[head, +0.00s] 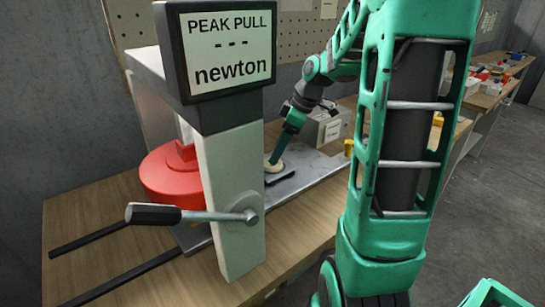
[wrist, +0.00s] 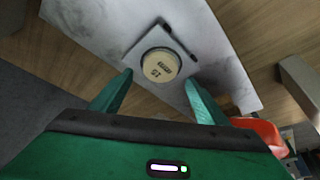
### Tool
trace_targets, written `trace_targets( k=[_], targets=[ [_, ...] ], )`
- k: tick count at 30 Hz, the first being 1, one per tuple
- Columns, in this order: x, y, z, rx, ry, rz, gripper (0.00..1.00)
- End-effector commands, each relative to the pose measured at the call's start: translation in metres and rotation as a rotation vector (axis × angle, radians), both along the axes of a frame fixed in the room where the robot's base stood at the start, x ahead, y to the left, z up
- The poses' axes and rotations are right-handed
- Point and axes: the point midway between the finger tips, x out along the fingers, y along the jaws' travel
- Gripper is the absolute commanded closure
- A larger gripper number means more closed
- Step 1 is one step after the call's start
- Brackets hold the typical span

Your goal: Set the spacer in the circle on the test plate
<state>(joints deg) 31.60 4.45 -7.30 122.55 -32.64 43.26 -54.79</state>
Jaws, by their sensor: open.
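The spacer (wrist: 160,66) is a cream disc with a printed "15" and smaller unreadable text. It lies flat on the pale grey test plate (wrist: 90,20), with a dark ring showing around it. In the head view the spacer (head: 272,166) is partly hidden under my gripper (head: 275,159). The test plate (head: 318,168) runs along the bench there. In the wrist view my gripper (wrist: 158,80) is open, with one green finger on either side of the spacer's near edge. I cannot tell whether the fingers touch it.
A red magnet (head: 170,175) hangs in the tester (head: 228,190), whose screen (head: 230,45) reads "PEAK PULL --- newton". A lever (head: 190,215) sticks out in front. A thin black bar (head: 281,178) lies beside the spacer. A grey box (head: 330,125) stands behind.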

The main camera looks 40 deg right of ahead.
Motion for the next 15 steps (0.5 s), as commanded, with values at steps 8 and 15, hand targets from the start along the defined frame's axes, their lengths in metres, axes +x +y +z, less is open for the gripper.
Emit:
trace_targets(
  k=[8, 15],
  targets=[
    [-0.015, -0.014, 0.050, -0.003, -0.002, -0.002, 0.32],
    [-0.022, -0.019, 0.070, 0.000, 0.001, -0.002, 0.32]
  ],
)
